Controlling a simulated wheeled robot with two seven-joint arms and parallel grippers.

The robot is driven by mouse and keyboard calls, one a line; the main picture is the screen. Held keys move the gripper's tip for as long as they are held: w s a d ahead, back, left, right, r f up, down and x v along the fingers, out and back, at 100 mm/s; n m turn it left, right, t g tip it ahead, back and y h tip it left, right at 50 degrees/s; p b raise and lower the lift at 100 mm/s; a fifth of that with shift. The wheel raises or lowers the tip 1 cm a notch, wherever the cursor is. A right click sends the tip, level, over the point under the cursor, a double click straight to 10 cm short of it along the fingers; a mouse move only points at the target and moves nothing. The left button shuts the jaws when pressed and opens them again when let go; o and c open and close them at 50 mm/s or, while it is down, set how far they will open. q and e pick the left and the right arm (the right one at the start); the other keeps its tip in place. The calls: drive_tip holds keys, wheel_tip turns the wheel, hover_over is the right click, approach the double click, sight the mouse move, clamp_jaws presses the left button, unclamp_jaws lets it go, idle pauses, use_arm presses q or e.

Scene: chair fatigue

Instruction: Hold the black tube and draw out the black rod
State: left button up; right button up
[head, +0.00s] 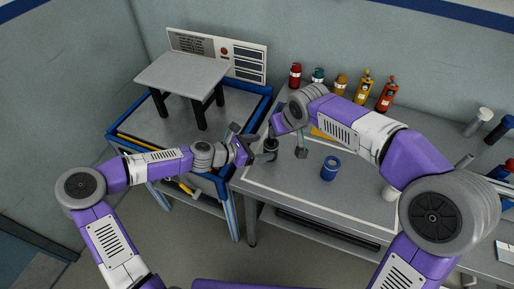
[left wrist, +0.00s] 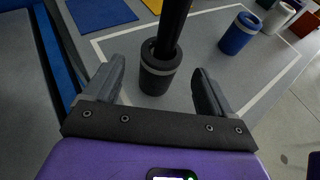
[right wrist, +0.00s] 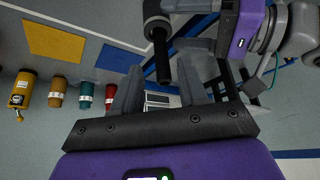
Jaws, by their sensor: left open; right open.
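The black tube (head: 270,154) stands upright on the grey table, with a grey band below its rim in the left wrist view (left wrist: 157,75). The black rod (left wrist: 173,25) sticks up out of its mouth. It also shows in the right wrist view (right wrist: 162,60). My left gripper (head: 256,149) is open, its fingers on either side of the tube with gaps visible. My right gripper (right wrist: 160,82) is open, with the free end of the rod close to and between its fingertips. Its fingertips are mostly hidden in the head view.
A blue cylinder (head: 330,168) stands to the right, inside a white outline on the table. Several coloured bottles (head: 341,84) line the back. A blue-edged bench (head: 118,131) with a grey stand (head: 184,75) is at left. Table between tube and blue cylinder is largely clear.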

sight(275, 145)
use_arm(q)
drive_tip(key=x, duration=0.7)
drive_tip(key=shift+a, duration=0.1)
